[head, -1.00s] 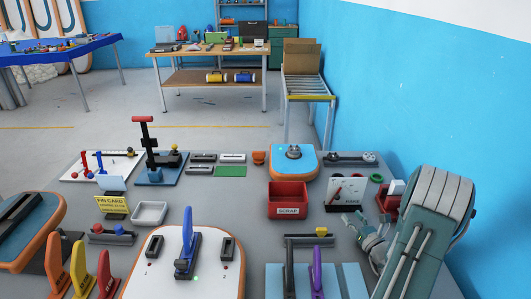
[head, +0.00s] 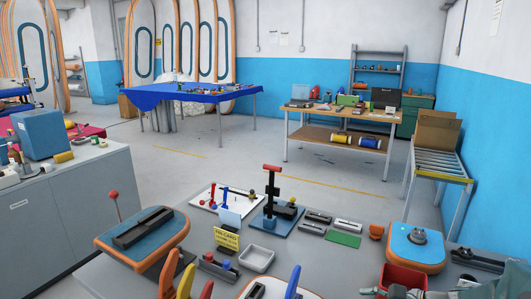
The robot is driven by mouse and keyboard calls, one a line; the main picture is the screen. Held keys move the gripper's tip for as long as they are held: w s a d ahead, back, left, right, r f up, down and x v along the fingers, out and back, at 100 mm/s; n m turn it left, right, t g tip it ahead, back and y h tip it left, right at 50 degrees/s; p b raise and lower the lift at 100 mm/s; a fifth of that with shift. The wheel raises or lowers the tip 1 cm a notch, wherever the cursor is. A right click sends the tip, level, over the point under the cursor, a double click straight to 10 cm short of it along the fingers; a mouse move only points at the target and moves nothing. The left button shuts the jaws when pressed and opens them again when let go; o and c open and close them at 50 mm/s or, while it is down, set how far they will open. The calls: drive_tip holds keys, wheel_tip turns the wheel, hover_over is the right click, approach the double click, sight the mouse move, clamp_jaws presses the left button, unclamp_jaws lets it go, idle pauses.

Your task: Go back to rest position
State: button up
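Only a small grey-green part of what looks like my gripper (head: 398,292) shows at the bottom edge, in front of the red bin (head: 404,277). Its fingers are cut off or too small to read, so I cannot tell whether it is open or shut. No held object can be made out. The rest of my arm is out of the picture.
The grey workbench carries a blue-topped board (head: 143,230), a black-and-red upright tool (head: 272,192), a white tray (head: 257,260) and a blue-topped stand (head: 415,245). A grey cabinet (head: 70,213) stands at left. Open floor lies behind, before the blue-covered table (head: 190,92) and wooden table (head: 350,120).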

drive_tip(key=s+a+r+n+h, duration=0.3)
drive_tip(key=s+n+h, duration=0.2)
drive_tip(key=s+n, duration=0.2)
drive_tip(key=s+a+r+n+g+h, duration=0.1)
drive_tip(key=s+a+r+n+h, duration=0.3)
drive_tip(key=s+n, duration=0.4)
drive_tip(key=shift+s+r+n+h, duration=0.2)
drive_tip(key=shift+n+h, duration=0.4)
drive_tip(key=shift+n, duration=0.9)
